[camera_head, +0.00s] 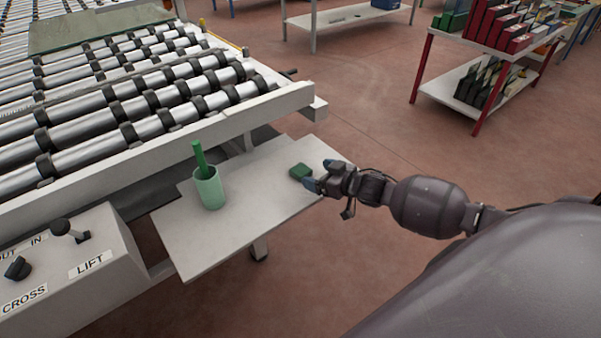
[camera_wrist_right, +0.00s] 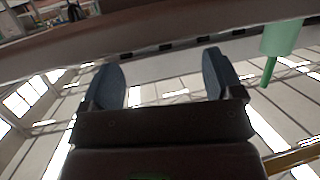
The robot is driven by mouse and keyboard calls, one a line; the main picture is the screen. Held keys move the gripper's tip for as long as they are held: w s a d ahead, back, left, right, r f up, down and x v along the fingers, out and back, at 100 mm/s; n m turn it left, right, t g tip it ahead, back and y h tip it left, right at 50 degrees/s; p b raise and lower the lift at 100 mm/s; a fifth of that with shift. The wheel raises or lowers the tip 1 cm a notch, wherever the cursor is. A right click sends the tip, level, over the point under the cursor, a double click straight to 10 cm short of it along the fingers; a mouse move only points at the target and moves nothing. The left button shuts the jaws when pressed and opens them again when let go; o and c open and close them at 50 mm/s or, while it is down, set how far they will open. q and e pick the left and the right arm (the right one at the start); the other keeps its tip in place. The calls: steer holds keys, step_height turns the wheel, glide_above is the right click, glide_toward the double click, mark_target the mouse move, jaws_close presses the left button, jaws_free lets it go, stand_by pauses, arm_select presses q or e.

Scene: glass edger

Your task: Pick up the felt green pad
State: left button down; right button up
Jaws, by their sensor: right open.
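The small dark green felt pad (camera_head: 300,172) lies on the light grey shelf (camera_head: 245,215), near the shelf's far right edge. My right gripper (camera_head: 318,174) is just to the right of the pad, its blue fingertips pointing left toward it. The fingers are spread with nothing visible between them. In the right wrist view the two fingers (camera_wrist_right: 162,78) stand apart, and I cannot make out the pad there. Whether a fingertip touches the pad I cannot tell. My left gripper is not in view.
A pale green cup (camera_head: 209,189) holding a green stick (camera_head: 200,158) stands on the shelf left of the pad. The roller conveyor (camera_head: 140,100) rises behind it. A control box (camera_head: 75,265) with levers is at lower left. The shelf between cup and pad is clear.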

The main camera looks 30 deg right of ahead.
mark_target(302, 170)
steer(key=shift+b+x, duration=0.4)
steer(key=shift+x, duration=2.2)
steer(key=shift+s+a, duration=0.1)
steer(key=shift+a, duration=0.05)
steer(key=c, duration=1)
